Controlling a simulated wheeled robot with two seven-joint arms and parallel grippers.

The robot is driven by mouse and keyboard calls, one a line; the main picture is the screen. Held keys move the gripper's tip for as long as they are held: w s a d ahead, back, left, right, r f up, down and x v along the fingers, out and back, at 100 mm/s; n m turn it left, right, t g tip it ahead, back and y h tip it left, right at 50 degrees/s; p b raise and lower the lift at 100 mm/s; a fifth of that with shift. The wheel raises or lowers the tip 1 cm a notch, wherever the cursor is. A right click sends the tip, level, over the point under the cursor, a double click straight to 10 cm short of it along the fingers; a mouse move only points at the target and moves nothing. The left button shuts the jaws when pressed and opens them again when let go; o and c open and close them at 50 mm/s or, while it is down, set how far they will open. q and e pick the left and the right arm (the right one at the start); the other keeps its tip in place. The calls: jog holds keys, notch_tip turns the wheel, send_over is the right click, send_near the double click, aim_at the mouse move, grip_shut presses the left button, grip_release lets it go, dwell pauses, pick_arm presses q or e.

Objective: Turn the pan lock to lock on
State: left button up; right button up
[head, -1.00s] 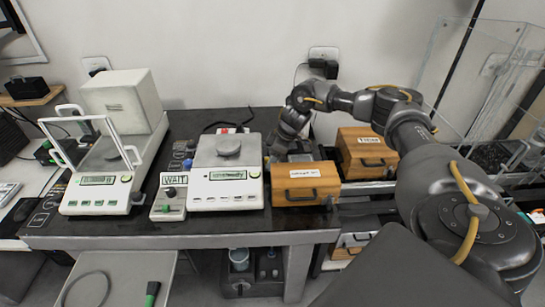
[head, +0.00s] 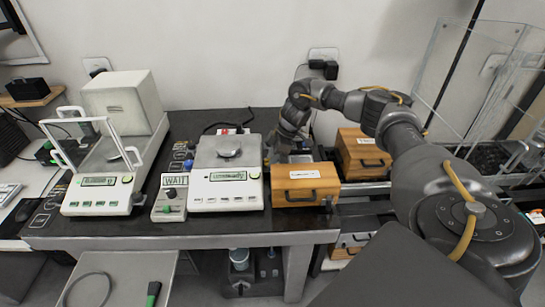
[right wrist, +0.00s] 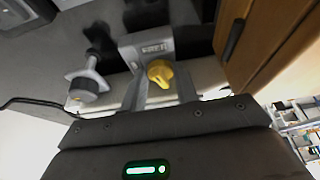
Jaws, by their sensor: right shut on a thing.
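The pan lock shows as a yellow knob (right wrist: 160,73) below a small labelled plate (right wrist: 154,48) in the right wrist view. My right gripper (right wrist: 160,88) is shut on the knob, with a finger on each side of it. In the head view my right gripper (head: 281,152) reaches down behind the front wooden box, to the right of the middle balance (head: 225,190), and its fingertips and the knob are hidden there. My left gripper is not in view.
The front wooden box (head: 305,184) stands close beside the gripper, and its side shows in the wrist view. Another wooden box (head: 363,152) is behind it to the right. A sign box (head: 171,198) and a second balance (head: 98,194) stand left.

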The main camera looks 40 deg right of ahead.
jog(key=shift+w+n+g+y+b, duration=0.2)
jog(key=shift+n+g+y+b, duration=0.15)
jog(key=shift+n, duration=0.85)
jog(key=shift+w+d+n+g+b, duration=0.1)
jog(key=shift+n+g+b, duration=0.35)
jog(key=shift+n, duration=0.55)
jog(key=o, duration=1)
jog(key=shift+d+r, duration=0.2)
jog(key=shift+r, duration=0.15)
jog(key=p+v, duration=0.1)
jog(key=v, duration=0.9)
